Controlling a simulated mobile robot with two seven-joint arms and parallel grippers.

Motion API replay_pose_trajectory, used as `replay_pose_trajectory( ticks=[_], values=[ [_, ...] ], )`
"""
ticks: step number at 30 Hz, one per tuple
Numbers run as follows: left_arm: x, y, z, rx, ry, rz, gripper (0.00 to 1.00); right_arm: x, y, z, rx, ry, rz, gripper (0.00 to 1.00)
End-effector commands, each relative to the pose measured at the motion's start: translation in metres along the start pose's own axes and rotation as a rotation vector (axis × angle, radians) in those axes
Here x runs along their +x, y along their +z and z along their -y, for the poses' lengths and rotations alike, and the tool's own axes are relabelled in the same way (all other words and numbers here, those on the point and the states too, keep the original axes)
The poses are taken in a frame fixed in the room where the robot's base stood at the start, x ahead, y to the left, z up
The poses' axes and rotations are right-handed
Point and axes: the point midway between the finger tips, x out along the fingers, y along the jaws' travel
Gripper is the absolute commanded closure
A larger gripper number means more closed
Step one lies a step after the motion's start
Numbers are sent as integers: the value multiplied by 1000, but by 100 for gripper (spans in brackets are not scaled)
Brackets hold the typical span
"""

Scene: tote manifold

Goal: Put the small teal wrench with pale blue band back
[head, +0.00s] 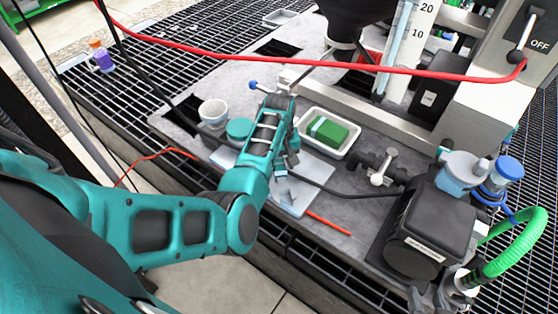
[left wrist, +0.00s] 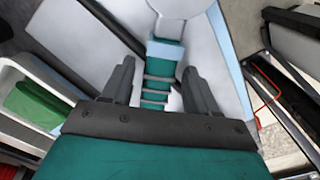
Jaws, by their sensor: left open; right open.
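The small teal wrench, with a ridged grip (left wrist: 160,82), a pale blue band (left wrist: 165,51) and a pale grey head, shows in the left wrist view. It lies over a pale grey-blue surface. My left gripper (left wrist: 155,80) is open, one finger on each side of the ridged grip, with visible gaps on both sides. In the head view my left gripper (head: 287,163) is over the pale tray (head: 290,203), and my own arm hides the wrench. My right gripper (head: 440,292) seems to show only as grey fingers at the bottom right edge, apart and empty.
A white tray (head: 344,152) with a green block (head: 328,131) stands just behind the left gripper. A pale cup (head: 212,110) stands to its left. A black box (head: 430,235) and a green hose (head: 520,245) are at right. A red cable (head: 300,65) crosses overhead.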

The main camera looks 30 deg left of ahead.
Motion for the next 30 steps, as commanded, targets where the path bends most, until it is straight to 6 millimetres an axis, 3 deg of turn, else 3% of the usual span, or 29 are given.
replay_pose_trajectory(
  ticks=[5,8,21,30],
  values=[
    [-5,0,0,0,1,-1,41,-1,-2,0,-1,0,-1,57],
    [-17,-1,0,0,1,-2,41,-4,-6,0,-1,0,-2,57],
    [-104,-1,-1,0,1,-2,41,-16,-25,-1,-1,0,-3,57],
    [-121,0,0,0,0,-1,41,-17,-27,-1,-1,0,-3,57]
  ],
)
